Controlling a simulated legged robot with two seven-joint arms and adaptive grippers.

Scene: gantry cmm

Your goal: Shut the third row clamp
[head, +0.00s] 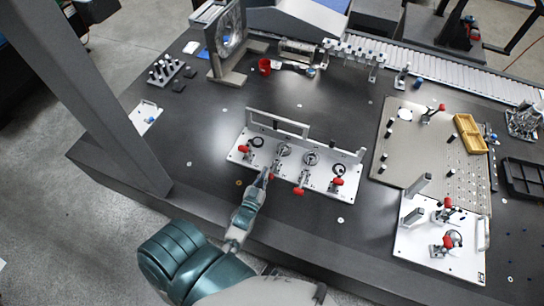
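A white plate (234,152) in the middle of the dark table carries a row of toggle clamps with red-tipped handles. The leftmost clamp's red handle (244,148) sits near the plate's left end. A second red tip (270,177) shows right beside my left gripper. The third clamp's red handle (299,191) sticks out over the plate's front edge. The rightmost clamp's red handle (337,181) is at the right end. My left gripper (262,179) is at the plate's front edge, close to the second clamp; its fingers are too small to tell open or shut. My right gripper is not in view.
A grey bracket frame (276,122) stands along the plate's back edge. Another white plate (414,239) with red-handled clamps lies at the right front, beside a beige board (400,165). A thick grey gantry post (92,100) rises at left.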

